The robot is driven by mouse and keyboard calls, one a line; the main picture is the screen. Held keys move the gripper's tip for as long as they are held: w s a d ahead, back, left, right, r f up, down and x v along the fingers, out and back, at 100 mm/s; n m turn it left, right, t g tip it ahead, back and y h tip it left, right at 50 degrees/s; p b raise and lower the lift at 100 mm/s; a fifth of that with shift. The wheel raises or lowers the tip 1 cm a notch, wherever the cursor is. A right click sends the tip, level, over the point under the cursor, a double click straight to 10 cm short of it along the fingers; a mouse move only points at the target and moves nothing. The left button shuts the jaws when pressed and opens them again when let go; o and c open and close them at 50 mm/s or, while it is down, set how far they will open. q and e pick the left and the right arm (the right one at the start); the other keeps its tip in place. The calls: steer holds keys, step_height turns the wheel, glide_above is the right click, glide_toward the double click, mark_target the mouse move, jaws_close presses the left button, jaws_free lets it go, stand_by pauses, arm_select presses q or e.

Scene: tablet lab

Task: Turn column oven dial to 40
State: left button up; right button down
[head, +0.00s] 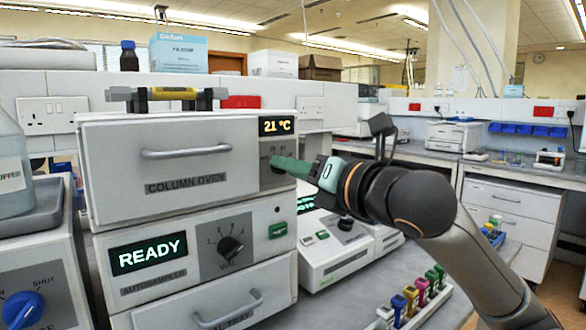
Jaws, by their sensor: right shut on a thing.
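The column oven (178,160) is a pale box on top of a stack of instruments at the left. Its display (277,125) reads 21 °C. The dial sits on the grey panel (270,150) below the display and is mostly hidden behind my fingers. My right gripper (284,166), with green fingers, comes in from the right and is shut on the dial. The dial's pointer and most of its scale cannot be made out. My left gripper is not in view.
Below the oven is an autosampler (150,258) with a READY display and its own black knob (230,248). A white instrument (335,240) stands under my right arm. A rack of coloured vials (415,300) is on the bench. A bottle (12,165) stands at the far left.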

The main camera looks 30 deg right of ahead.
arm_select(q)
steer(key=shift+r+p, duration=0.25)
steer(key=shift+p, duration=0.05)
arm_select(e)
steer(key=shift+m, duration=0.3)
arm_select(q)
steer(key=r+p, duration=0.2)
steer(key=p, duration=0.1)
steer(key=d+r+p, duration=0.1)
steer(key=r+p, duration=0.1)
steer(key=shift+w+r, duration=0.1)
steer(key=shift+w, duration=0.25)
arm_select(e)
steer(key=m, duration=1.5)
steer(key=shift+f, duration=0.1)
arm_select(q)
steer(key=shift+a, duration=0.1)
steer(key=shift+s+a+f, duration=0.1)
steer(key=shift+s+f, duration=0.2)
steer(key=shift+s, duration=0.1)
arm_select(e)
steer(key=c, duration=0.5)
jaws_free()
steer(key=shift+c, duration=0.2)
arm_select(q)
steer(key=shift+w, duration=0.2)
arm_select(e)
steer(key=shift+s, duration=0.1)
